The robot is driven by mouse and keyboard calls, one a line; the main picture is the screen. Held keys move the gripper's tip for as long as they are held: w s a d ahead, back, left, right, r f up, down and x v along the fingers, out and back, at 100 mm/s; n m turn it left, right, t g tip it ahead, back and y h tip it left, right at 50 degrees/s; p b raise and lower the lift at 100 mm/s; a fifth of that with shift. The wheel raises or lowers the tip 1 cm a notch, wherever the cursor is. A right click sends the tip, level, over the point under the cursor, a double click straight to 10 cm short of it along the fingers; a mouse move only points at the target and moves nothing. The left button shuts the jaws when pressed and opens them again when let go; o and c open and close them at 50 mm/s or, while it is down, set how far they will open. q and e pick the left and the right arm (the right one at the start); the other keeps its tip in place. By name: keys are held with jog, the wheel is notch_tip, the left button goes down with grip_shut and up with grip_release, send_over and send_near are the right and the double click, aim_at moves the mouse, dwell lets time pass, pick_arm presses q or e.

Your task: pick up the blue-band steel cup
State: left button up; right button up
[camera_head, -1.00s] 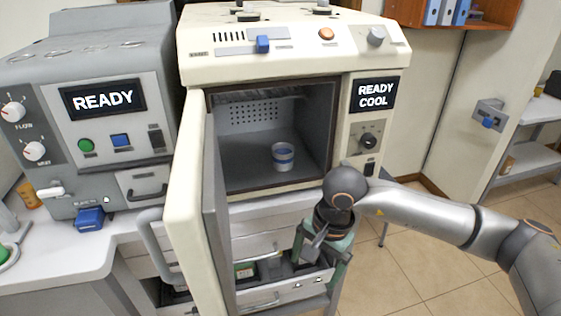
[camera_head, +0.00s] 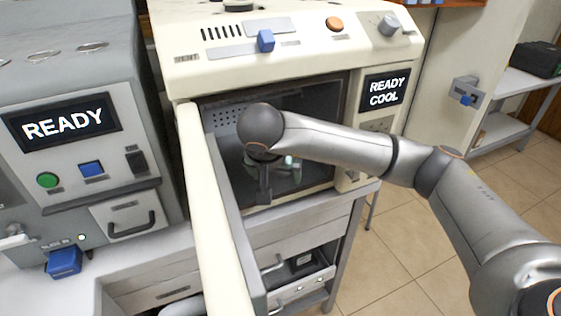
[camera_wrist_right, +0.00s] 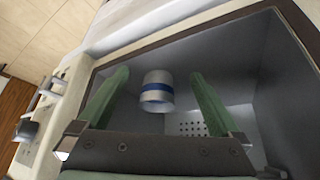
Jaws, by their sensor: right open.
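The blue-band steel cup (camera_wrist_right: 157,92) stands inside the open oven chamber (camera_wrist_right: 235,60), seen in the right wrist view between and beyond the two green fingers. My right gripper (camera_wrist_right: 155,88) is open, with a finger on each side of the cup's line and no visible contact. In the head view my right gripper (camera_head: 285,165) is at the oven's mouth, and my wrist and arm hide the cup there. My left gripper is in neither view.
The cream oven (camera_head: 310,45) shows READY COOL, and its door (camera_head: 215,215) stands open on the left. A grey machine (camera_head: 75,100) showing READY stands further left. An open drawer (camera_head: 300,285) is below the oven. The floor at right is clear.

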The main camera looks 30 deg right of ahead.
aim_at(280, 175)
jog(key=w+d, duration=0.2)
jog(key=w, duration=0.1)
jog(key=w+d+p, duration=0.1)
jog(key=w, duration=0.1)
jog(key=shift+d, duration=0.3)
jog(key=shift+w+d+f, duration=0.25)
jog(key=shift+f, duration=0.35)
jog(key=c, duration=1.5)
jog(key=shift+s+r, duration=0.1)
jog(key=shift+r, duration=0.1)
